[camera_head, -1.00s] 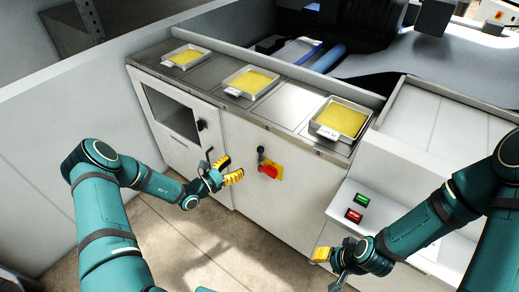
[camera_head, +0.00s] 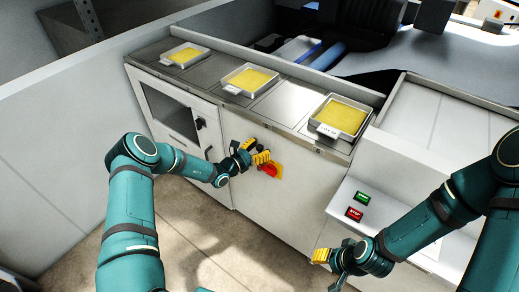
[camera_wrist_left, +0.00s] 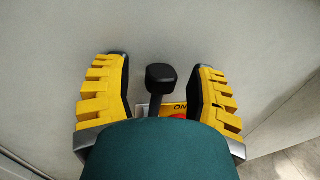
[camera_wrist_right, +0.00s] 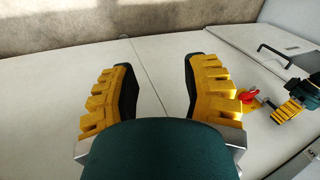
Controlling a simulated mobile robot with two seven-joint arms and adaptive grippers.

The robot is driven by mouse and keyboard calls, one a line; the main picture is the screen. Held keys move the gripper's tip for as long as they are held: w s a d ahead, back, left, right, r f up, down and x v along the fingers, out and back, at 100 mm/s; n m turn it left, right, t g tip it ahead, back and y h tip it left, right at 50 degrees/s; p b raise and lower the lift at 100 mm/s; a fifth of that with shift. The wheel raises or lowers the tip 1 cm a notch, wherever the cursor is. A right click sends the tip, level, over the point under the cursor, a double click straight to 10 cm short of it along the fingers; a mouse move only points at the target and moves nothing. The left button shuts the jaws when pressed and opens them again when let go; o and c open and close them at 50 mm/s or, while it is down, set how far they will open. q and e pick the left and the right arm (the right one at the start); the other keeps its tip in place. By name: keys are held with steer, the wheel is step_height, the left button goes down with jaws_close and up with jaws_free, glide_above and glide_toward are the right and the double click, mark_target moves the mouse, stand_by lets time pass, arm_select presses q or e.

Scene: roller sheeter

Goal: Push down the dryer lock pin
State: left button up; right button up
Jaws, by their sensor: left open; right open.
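A black knob on a thin stem, which looks like the lock pin (camera_wrist_left: 161,76), stands out from the white front panel in the left wrist view. It sits between the two yellow-and-black fingers of my left gripper (camera_wrist_left: 162,80), with space on both sides. In the head view my left gripper (camera_head: 256,151) is at the panel and hides the pin. A red switch on a yellow plate (camera_head: 268,170) is just below it. My right gripper (camera_wrist_right: 158,75) is open and empty; in the head view it hangs low at the right, away from the pin.
The door with a dark window (camera_head: 170,112) and black latch (camera_head: 200,123) is left of the pin. Several trays with yellow contents stand on the counter, including one (camera_head: 340,119) at the right. Green (camera_head: 363,198) and red (camera_head: 354,213) buttons sit on the right panel.

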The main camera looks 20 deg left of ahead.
arm_select(q)
jaws_close()
step_height(320, 180, down, 6)
steer(key=b, duration=0.3)
steer(key=shift+s+r+b, duration=0.1)
steer(key=shift+r+b, duration=0.05)
steer(key=shift+b, duration=0.2)
jaws_free()
steer(key=v, duration=1.2)
